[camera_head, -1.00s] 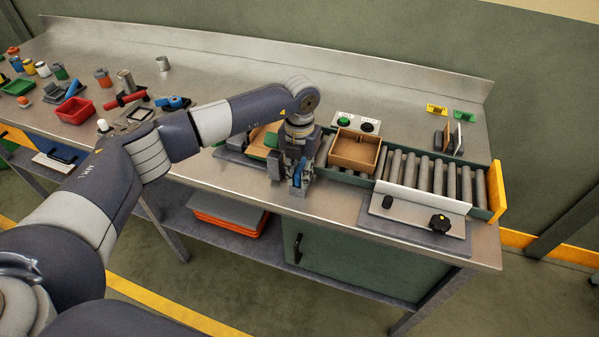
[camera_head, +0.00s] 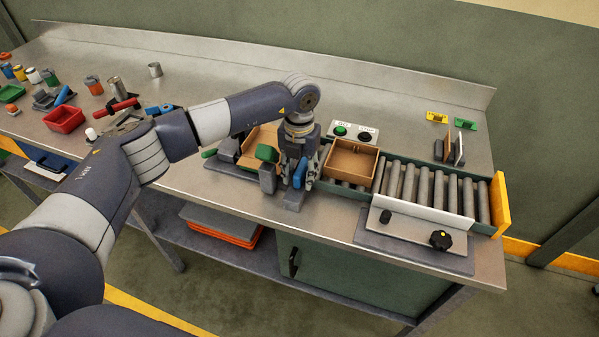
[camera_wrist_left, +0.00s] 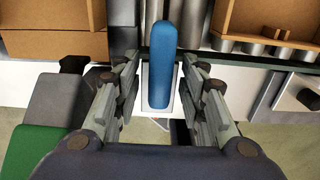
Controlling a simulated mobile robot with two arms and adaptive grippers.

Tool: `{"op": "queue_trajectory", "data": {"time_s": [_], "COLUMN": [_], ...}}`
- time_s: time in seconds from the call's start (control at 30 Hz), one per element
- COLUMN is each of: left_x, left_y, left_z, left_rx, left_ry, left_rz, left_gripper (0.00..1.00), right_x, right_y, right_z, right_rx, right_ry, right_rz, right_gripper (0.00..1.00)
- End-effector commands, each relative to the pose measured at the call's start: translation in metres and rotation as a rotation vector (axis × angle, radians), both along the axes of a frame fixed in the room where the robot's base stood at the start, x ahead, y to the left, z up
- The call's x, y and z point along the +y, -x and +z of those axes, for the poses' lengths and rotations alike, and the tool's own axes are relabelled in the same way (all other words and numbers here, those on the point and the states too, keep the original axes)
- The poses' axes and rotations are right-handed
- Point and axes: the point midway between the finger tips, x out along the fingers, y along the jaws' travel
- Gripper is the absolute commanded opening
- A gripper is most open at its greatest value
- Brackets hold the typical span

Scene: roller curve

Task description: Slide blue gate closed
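The blue gate handle (camera_head: 299,174) stands on the near side of the roller track, between two cardboard boxes. In the left wrist view, it is an upright-looking rounded blue bar (camera_wrist_left: 161,62) in front of a pale plate. My left gripper (camera_head: 299,182) points down at the handle. In the wrist view, my left gripper (camera_wrist_left: 160,88) has one finger on each side of the bar. Gaps show between the bar and both fingers, so it is open around the handle. The gate panel itself is mostly hidden by the gripper. My right gripper is out of view.
An open brown box (camera_head: 352,158) sits on the rollers right of the gripper; another brown box (camera_head: 262,138) is left of it. A green-topped grey block (camera_head: 267,168) stands close to the gripper's left. Bare rollers (camera_head: 430,185) run right to a yellow end plate (camera_head: 500,204).

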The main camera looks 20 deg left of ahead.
Motion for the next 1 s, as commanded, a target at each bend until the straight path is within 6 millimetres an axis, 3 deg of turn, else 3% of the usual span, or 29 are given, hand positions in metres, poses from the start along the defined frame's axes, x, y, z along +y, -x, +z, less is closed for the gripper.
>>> {"op": "queue_trajectory", "data": {"time_s": [0.1, 0.27, 0.7, 1.0], "left_x": [0.000, -0.001, -0.001, -0.001], "left_y": [0.001, 0.000, -0.001, 0.000], "left_z": [0.001, 0.018, 0.104, 0.120], "left_rx": [0.001, -0.001, -0.002, 0.000], "left_ry": [0.000, 0.002, 0.001, 0.000], "left_rz": [-0.001, -0.001, -0.001, -0.001], "left_gripper": [0.38, 0.38, 0.38, 0.38], "right_x": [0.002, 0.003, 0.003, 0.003], "right_y": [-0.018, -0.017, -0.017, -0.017], "right_z": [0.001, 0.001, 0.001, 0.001], "right_rx": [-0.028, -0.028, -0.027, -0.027], "right_ry": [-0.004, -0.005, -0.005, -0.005], "right_rz": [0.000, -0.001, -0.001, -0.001], "right_gripper": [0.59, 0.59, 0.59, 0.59]}}
